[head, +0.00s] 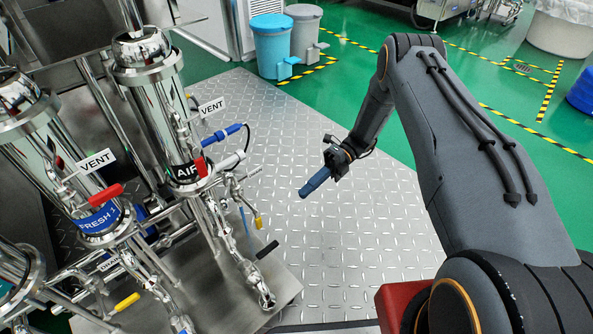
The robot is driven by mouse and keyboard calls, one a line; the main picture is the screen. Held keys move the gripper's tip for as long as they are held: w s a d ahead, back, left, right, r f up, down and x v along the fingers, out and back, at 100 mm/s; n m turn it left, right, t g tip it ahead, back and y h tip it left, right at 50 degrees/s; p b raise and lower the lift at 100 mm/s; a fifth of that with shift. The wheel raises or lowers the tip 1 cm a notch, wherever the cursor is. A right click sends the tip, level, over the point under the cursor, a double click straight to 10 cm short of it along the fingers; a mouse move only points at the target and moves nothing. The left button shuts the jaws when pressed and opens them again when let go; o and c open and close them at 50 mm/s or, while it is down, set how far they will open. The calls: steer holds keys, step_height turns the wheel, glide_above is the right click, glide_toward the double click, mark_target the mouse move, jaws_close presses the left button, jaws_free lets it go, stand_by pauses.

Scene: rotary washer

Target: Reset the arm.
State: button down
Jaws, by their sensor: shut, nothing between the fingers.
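My arm reaches in from the right side of the head view, bends at a high elbow and slopes down to the left. My gripper (315,183) is at its end, with blue fingers pressed together and nothing held between them. It hangs over the diamond-plate floor, pointing down and left. It is apart from the washer pipework (185,170) on the left.
The washer has steel cylinders, VENT tags (97,161), a red-handled valve (105,195) and a yellow-handled valve (126,302). A blue bin (272,45) and a grey bin (304,32) stand at the back. Diamond-plate floor (300,130) around my gripper is clear.

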steer(key=s+a+r+n+t+h, duration=0.1)
steer(key=s+a+r+n+h, duration=0.15)
steer(key=r+n, duration=0.35)
steer(key=s+a+r+n+h, duration=0.2)
steer(key=a+r+n+h, duration=0.15)
steer(key=r, duration=0.45)
steer(key=s+a+r+n+t+h, duration=0.1)
steer(key=s+a+r+n+h, duration=0.15)
steer(key=a+r+n, duration=0.35)
steer(key=s+d+r+n+t+h, duration=0.15)
steer(key=s+r+n+t, duration=0.25)
steer(key=s+r+n, duration=0.45)
steer(key=s+d+r+n+t, duration=0.2)
steer(key=s+r+n+t, duration=0.25)
steer(key=s+n, duration=0.7)
steer(key=d+r+m+h+p, duration=0.1)
steer(key=d+r+m+p, duration=0.2)
steer(key=d+r+p, duration=0.7)
steer(key=s+d+r+m+h+p, duration=0.1)
steer(key=d+r+m+p, duration=0.3)
steer(key=d+r+p, duration=0.6)
step_height(320, 180, up, 8)
steer(key=g+p, duration=0.1)
steer(key=p, duration=1.5)
steer(key=shift+d+p, duration=0.35)
steer(key=shift+p, duration=0.05)
steer(key=shift+s+a, duration=0.1)
